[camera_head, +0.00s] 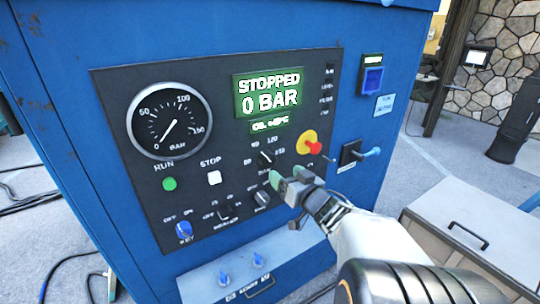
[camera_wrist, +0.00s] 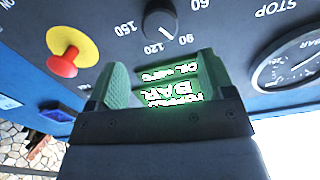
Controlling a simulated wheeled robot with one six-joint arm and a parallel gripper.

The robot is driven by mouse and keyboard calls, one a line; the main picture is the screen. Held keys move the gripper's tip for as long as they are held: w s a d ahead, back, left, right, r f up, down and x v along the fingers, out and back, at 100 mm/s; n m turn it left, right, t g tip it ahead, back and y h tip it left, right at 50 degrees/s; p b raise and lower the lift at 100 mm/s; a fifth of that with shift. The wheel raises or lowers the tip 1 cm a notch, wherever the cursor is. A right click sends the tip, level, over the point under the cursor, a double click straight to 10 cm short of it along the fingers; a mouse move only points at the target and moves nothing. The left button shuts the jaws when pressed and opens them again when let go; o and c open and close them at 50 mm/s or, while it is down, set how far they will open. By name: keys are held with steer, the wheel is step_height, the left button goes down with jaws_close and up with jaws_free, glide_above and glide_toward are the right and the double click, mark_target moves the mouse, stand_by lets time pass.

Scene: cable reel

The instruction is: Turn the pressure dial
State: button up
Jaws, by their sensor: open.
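The pressure dial (camera_head: 266,158) is a small dark knob on the black control panel, ringed by numbers, just beyond and above my gripper in the head view. It shows in the wrist view (camera_wrist: 160,22) at the top, with its white pointer between 90 and 120. My gripper (camera_head: 287,177) is open and empty, its green fingertips near the panel, just below the dial. In the wrist view my gripper (camera_wrist: 160,80) has its fingers apart, with the dial past the gap and no contact visible. The green display (camera_head: 269,95) reads STOPPED, 0 BAR.
A red and yellow emergency stop (camera_head: 309,143) sits right of the dial, with a handled switch (camera_head: 356,154) farther right. A round gauge (camera_head: 170,120), a green RUN button (camera_head: 169,184) and a white STOP button (camera_head: 214,178) are left. A grey drawer cabinet (camera_head: 480,235) stands at right.

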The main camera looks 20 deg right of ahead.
mark_target(271, 161)
steer(key=w, duration=0.6)
steer(key=w+a, duration=0.1)
steer(key=w, duration=0.2)
steer(key=shift+f+p, duration=0.1)
steer(key=shift+p, duration=0.2)
steer(key=c, duration=0.9)
